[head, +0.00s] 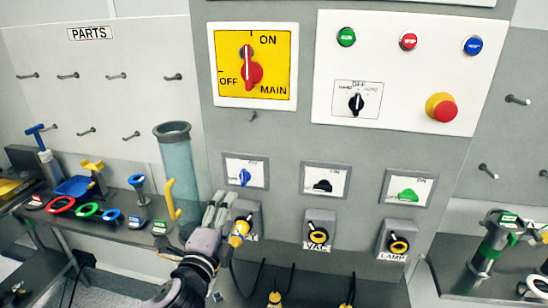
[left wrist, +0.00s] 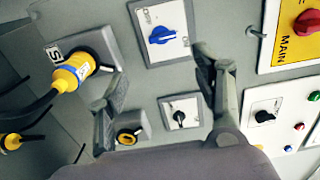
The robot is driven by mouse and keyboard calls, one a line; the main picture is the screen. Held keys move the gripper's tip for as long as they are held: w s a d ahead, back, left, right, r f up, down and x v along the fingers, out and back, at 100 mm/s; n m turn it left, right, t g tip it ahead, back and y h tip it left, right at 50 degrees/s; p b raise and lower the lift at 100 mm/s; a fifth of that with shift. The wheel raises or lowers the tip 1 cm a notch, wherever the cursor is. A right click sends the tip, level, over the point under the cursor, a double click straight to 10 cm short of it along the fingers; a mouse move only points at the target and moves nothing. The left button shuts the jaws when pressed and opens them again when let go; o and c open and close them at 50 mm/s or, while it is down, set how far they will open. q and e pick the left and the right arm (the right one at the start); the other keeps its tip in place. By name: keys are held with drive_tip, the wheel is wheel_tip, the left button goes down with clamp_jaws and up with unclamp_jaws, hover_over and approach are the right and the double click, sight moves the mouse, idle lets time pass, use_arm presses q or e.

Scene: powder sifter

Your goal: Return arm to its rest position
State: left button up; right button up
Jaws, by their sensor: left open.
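My left gripper (head: 216,208) is in front of the grey cabinet, close to the left socket. Its fingers also show in the left wrist view (left wrist: 160,66), spread apart with nothing between them. A yellow plug with a blue band (head: 240,231) sits in the left socket; in the left wrist view the plug (left wrist: 70,76) lies outside the fingers, to their left, with a black cable running from it. My right gripper is not in view.
The cabinet carries a blue switch (head: 244,177), a black switch (head: 322,186), a green switch (head: 407,195) and empty sockets VAC (head: 318,235) and LAMP (head: 398,244). A clear tube (head: 177,165) stands left.

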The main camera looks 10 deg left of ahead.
use_arm(q)
drive_tip(key=s+a+f+n+g+y, duration=0.2)
drive_tip(key=s+f+n+g, duration=0.65)
drive_tip(key=f, duration=0.65)
drive_tip(key=s+d+f+n+g+h, duration=0.1)
drive_tip(key=s+f+n+g, duration=0.3)
drive_tip(key=s, duration=0.7)
drive_tip(key=s+f+n+g+h, duration=0.15)
drive_tip(key=s+f+n, duration=0.35)
drive_tip(key=s, duration=0.5)
wheel_tip(320, 180, down, 32)
drive_tip(key=s+m+g+b, duration=0.1)
drive_tip(key=g+b, duration=0.1)
drive_tip(key=b, duration=0.4)
drive_tip(key=s+a+f+b, duration=0.1)
drive_tip(key=s+f+b, duration=0.1)
drive_tip(key=s+f, duration=0.6)
drive_tip(key=s+a+f+y+b, duration=0.1)
drive_tip(key=s+f+b, duration=0.1)
drive_tip(key=s+f, duration=0.7)
wheel_tip(320, 180, down, 6)
drive_tip(key=shift+s+a+r+g+b, duration=0.25)
drive_tip(key=shift+s+a+g+b, duration=0.05)
drive_tip(key=shift+a+g+b, duration=0.1)
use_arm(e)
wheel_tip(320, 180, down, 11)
